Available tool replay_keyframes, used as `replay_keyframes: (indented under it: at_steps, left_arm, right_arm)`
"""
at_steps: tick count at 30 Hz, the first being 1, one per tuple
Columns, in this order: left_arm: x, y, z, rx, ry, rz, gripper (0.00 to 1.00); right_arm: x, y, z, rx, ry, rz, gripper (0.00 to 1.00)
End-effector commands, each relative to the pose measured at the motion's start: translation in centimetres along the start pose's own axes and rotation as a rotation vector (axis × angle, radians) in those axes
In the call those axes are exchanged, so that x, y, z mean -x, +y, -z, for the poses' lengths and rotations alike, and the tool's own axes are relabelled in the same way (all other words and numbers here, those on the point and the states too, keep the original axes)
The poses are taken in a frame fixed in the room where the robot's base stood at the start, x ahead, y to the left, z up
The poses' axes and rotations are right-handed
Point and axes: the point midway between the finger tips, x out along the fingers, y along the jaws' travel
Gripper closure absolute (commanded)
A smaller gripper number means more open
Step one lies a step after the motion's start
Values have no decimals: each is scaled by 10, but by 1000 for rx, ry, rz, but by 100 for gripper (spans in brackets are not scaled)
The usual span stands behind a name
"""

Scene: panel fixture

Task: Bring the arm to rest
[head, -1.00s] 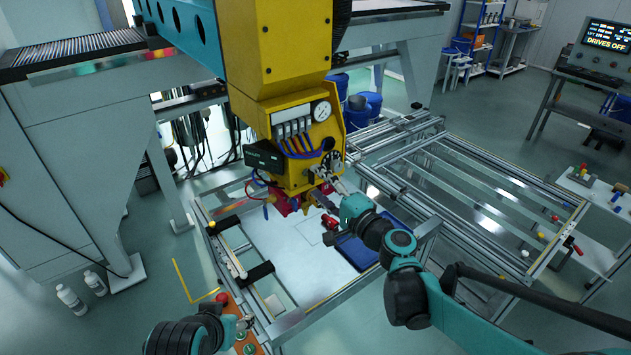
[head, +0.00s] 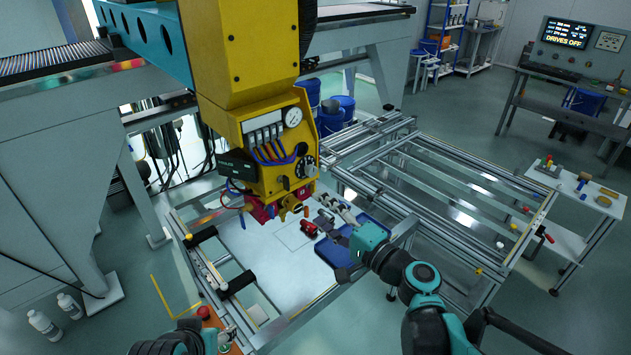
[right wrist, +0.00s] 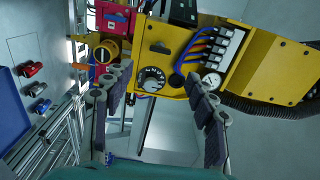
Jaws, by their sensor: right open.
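My right arm reaches in from the lower right in the head view. Its gripper (head: 330,215) is apart from the yellow panel unit (head: 265,150), in front of its lower right side and above the blue tray. In the right wrist view the two dark padded fingers (right wrist: 157,78) are spread with nothing between them.
A blue tray (head: 330,254) and a red fitting (head: 307,229) lie on the white sheet (head: 270,265) below the unit. A metal rail frame (head: 440,185) stands to the right. A side table (head: 590,205) holds small tools. Bottles (head: 45,325) stand on the left floor.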

Motion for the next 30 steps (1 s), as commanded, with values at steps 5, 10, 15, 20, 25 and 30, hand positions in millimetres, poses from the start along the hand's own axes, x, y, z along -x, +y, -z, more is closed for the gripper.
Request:
replay_keyframes:
  at_steps: [5, 10, 15, 20, 25, 30]
  left_arm:
    - [0, 0, 0, 0, 0, 0, 43]
    - [0, 0, 0, 0, 0, 0, 43]
    - [0, 0, 0, 0, 0, 0, 43]
    - [0, 0, 0, 0, 0, 0, 43]
    - [0, 0, 0, 0, 0, 0, 43]
    - [0, 0, 0, 0, 0, 0, 43]
  right_arm:
    - [2, 5, -7, 42, -13, -39, 43]
    - [26, 42, -38, 268, -82, -255, 43]
    - [83, 98, -55, 597, -172, -583, 43]
    - [148, 133, -45, 867, -230, -865, 43]
    - [194, 146, -28, 1041, -256, -1055, 43]
    - [209, 147, -21, 1096, -261, -1116, 43]
